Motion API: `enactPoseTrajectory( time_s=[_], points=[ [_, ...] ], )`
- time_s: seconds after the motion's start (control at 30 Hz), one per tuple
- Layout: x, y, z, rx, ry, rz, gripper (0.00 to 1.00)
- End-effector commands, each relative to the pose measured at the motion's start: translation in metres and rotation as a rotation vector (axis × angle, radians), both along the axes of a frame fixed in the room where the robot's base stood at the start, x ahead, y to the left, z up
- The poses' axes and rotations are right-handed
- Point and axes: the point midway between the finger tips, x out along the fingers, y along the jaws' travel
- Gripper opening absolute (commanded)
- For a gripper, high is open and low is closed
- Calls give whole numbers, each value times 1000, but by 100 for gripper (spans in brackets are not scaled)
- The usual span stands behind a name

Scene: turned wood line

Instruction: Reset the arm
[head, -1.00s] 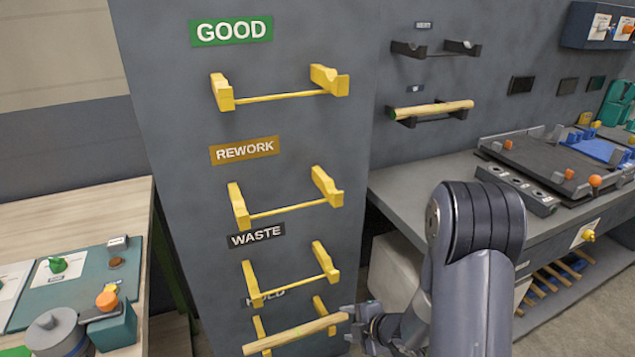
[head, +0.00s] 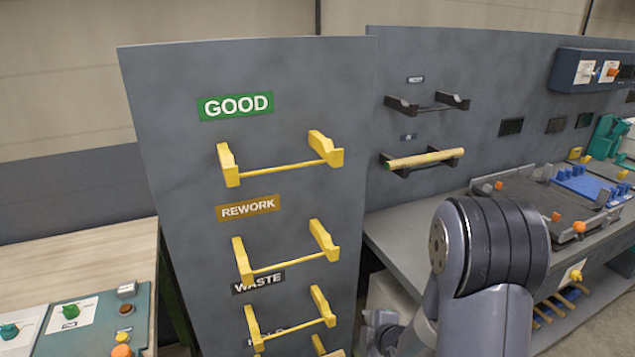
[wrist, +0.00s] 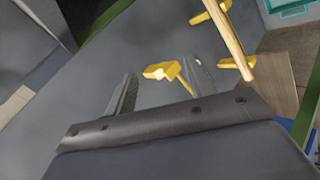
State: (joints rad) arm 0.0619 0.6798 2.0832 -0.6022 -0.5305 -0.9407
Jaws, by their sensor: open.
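My gripper (wrist: 165,70) is open, and nothing shows between its two fingers in the wrist view. A yellow bracket arm (wrist: 160,71) shows beyond the fingers, but I cannot tell how far off it is. A pale wooden rod (wrist: 228,35) rests on yellow brackets at the upper right of the wrist view, apart from the fingers. In the head view my arm (head: 490,250) rises at the lower right with its elbow bent. The gripper end is low and largely cut off there.
The grey sorting panel has yellow racks labelled GOOD (head: 235,106), REWORK (head: 248,208) and WASTE (head: 258,283). Another rod (head: 425,159) lies on a black rack to the right. A wooden table (head: 75,260) is at left.

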Motion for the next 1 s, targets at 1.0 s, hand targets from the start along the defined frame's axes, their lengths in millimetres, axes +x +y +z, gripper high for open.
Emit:
enactPoseTrajectory(
  time_s=[1.0],
  points=[
    [-10, -24, 87, 4, 3, -255, 52]
  ],
)
